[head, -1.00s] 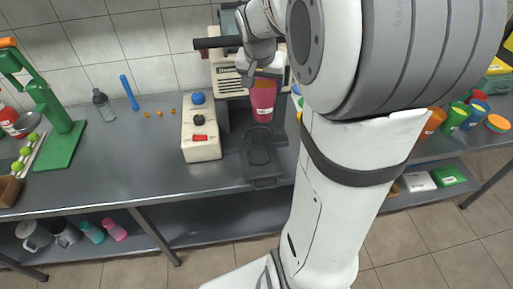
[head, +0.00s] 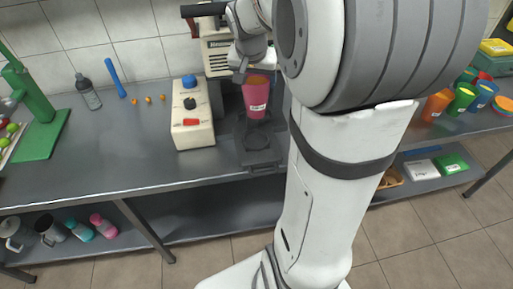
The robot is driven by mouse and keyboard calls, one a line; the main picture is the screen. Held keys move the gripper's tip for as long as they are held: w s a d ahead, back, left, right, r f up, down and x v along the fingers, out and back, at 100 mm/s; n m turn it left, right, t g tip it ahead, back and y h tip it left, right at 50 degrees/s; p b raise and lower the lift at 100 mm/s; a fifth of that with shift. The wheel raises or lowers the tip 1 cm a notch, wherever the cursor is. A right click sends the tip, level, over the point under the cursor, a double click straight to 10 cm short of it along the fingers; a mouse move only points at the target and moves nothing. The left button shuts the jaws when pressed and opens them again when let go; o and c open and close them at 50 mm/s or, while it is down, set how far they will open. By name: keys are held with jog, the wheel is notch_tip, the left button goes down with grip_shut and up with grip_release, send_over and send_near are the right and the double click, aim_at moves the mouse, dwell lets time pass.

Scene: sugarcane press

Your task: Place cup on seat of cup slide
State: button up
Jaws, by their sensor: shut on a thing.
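A pink cup (head: 256,98) with a white label hangs upright in my gripper (head: 256,73), which is shut on its rim. The cup is above and behind the black cup slide (head: 260,152), which sticks out toward the table's front edge from under the sugarcane press (head: 217,55). The slide's round seat (head: 256,142) shows bare below the cup. The cup looks apart from the seat. My arm hides the right side of the press and part of the gripper.
A cream control box (head: 192,120) with blue, black and red controls stands just left of the slide. A green hand press (head: 40,110), a grey bottle (head: 88,92) and a blue stick (head: 115,77) are further left. Several coloured cups (head: 460,100) stand on the right.

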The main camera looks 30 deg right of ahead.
aim_at(256, 113)
notch_tip(256, 113, down, 2)
jog(key=shift+f+b, duration=0.1)
jog(key=shift+b, duration=0.4)
jog(key=shift+f, duration=4.75)
jog(key=shift+f+b, duration=0.2)
jog(key=shift+b, duration=0.1)
jog(key=o, duration=1.3)
jog(key=shift+r, duration=0.1)
jog(key=shift+o, duration=0.2)
